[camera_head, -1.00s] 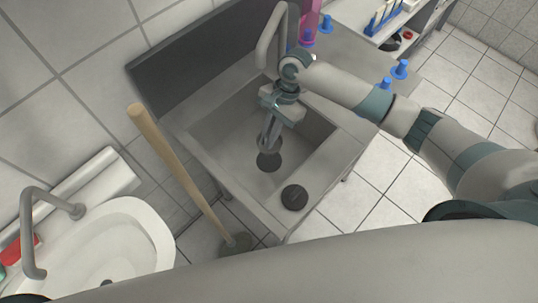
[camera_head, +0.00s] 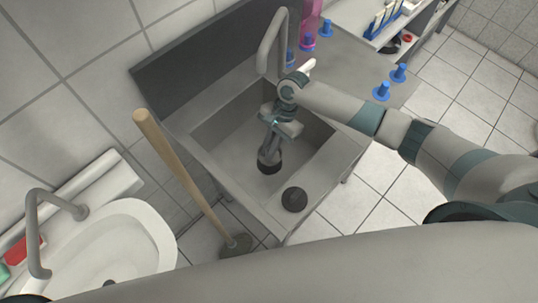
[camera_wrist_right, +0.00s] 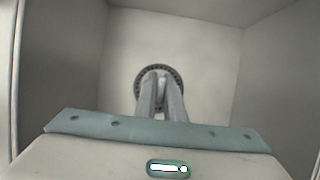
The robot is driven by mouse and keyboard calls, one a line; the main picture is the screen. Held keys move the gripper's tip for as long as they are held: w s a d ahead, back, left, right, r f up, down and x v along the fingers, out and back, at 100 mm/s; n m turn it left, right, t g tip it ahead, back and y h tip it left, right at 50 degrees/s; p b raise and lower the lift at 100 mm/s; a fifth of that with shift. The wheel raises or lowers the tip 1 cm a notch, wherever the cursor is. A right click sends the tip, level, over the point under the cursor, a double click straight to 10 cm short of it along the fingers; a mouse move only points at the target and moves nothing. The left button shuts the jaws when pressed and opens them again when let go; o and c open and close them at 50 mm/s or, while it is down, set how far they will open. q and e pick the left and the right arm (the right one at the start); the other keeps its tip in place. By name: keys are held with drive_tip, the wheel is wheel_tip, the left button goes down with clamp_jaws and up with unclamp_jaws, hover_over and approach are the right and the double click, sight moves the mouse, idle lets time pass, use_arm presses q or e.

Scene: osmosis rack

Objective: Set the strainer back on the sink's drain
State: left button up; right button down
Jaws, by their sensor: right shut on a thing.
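The sink basin (camera_head: 225,142) is grey steel, with its dark round drain (camera_head: 270,168) in the floor. My right gripper (camera_head: 268,153) reaches down into the basin, its fingertips at the drain. In the right wrist view the gripper (camera_wrist_right: 161,88) is shut on the middle of the strainer (camera_wrist_right: 146,74), a round disc with a dark perforated rim. The strainer covers the drain area in that view; whether it rests in the drain or is just above it I cannot tell. My left gripper is not in view.
A dark round plug (camera_head: 294,199) lies on the sink's front rim. The grey tap (camera_head: 270,42) arches at the back. A wooden-handled plunger (camera_head: 178,165) leans left of the sink. Blue-based items (camera_head: 382,91) stand on the right counter. A white washbasin (camera_head: 120,235) is at lower left.

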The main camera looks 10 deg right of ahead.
drive_tip(key=shift+f, duration=0.4)
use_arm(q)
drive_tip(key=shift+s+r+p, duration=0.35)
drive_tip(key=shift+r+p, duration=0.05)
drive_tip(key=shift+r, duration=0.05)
use_arm(e)
drive_tip(key=shift+f, duration=1.65)
drive_tip(key=shift+f, duration=0.2)
drive_tip(key=c, duration=1.8)
unclamp_jaws()
drive_tip(key=shift+c, duration=0.2)
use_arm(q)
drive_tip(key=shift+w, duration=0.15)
use_arm(e)
drive_tip(key=shift+r, duration=0.1)
